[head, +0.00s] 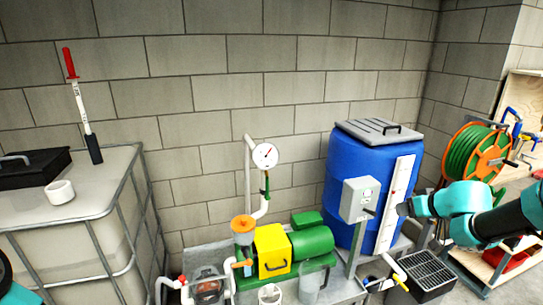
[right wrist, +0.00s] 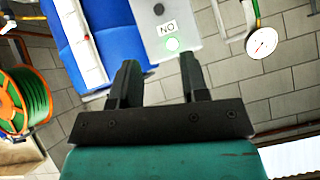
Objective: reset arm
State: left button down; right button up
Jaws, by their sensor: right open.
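My right gripper (right wrist: 160,72) is open and empty in the right wrist view, with its two dark fingers apart. In the head view the teal right arm comes in from the right edge, and the right gripper (head: 405,208) points left, beside the blue barrel and right of the grey switch box (head: 361,200). In the right wrist view the switch box (right wrist: 168,22) shows beyond the fingertips, with a label and a lit pale green button. No contact is visible. My left gripper is not in view; only a bit of teal and black shows at the left edge.
A blue barrel (head: 355,165) with a grey lid stands by the wall. A green and yellow pump (head: 273,250) with a gauge (head: 265,156) is at centre. A caged white tank (head: 70,215) stands left. A hose reel (head: 475,155) and black crate (head: 432,271) are right.

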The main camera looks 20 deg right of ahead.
jog(key=w+a+f+g+y, duration=0.15)
jog(key=w+a+f, duration=0.25)
jog(key=a+f, duration=0.7)
jog(key=w+a+f+g+y, duration=0.15)
jog(key=w+a+f, duration=0.4)
jog(key=f, duration=0.85)
jog(key=s+a+f+g, duration=0.3)
jog(key=s+a+f, duration=0.5)
jog(key=a, duration=0.2)
jog(key=s+a+f+g, duration=0.3)
jog(key=s+a+f, duration=0.5)
jog(key=a, duration=0.3)
jog(key=shift+f+n+y, duration=0.3)
jog(key=shift+f+n, duration=0.05)
jog(key=shift+n, duration=0.05)
dwell(0.6)
